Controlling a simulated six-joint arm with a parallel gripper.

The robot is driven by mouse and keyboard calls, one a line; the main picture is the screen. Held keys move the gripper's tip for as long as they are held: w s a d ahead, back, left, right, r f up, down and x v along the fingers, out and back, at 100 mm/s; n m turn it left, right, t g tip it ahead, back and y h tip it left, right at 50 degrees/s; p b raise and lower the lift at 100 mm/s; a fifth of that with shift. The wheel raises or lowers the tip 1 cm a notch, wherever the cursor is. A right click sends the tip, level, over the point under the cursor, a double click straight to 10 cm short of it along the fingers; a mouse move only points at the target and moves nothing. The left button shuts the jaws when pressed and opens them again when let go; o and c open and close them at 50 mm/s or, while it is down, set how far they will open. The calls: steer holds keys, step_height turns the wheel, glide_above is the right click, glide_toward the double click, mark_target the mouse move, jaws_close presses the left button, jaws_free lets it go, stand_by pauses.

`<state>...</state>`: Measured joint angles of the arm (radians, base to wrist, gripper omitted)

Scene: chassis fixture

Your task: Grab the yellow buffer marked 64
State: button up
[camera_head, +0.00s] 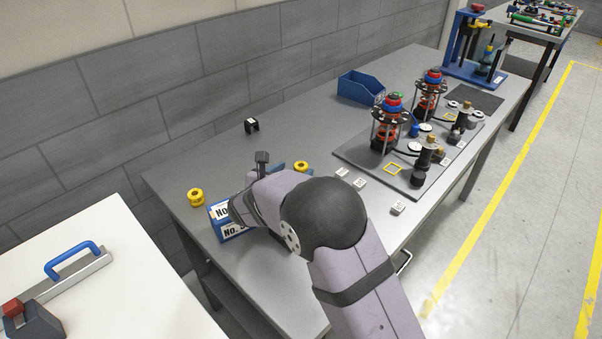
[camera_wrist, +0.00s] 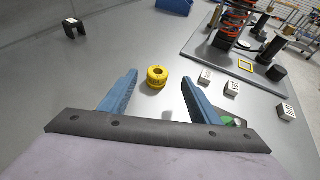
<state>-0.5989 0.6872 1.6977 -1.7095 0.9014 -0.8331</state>
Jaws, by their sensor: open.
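A yellow ring-shaped buffer (camera_wrist: 157,77) stands on the grey bench just ahead of and between the fingertips in the wrist view.
A blue bin labelled "No." (camera_head: 232,233) is partly behind my arm. Several small white blocks (camera_wrist: 232,88) lie to the right, before a dark fixture plate (camera_head: 361,166) with tall assemblies. A black bracket (camera_head: 251,126) and an open blue bin (camera_head: 358,88) stand farther back.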

mark_target(302, 165)
steer(key=shift+a+f, duration=0.2)
steer(key=shift+f, duration=0.05)
steer(key=shift+p+x, duration=0.5)
steer(key=shift+x, duration=0.8)
steer(key=shift+p+x, duration=0.85)
steer(key=shift+x, duration=1.55)
steer(key=c, duration=1.1)
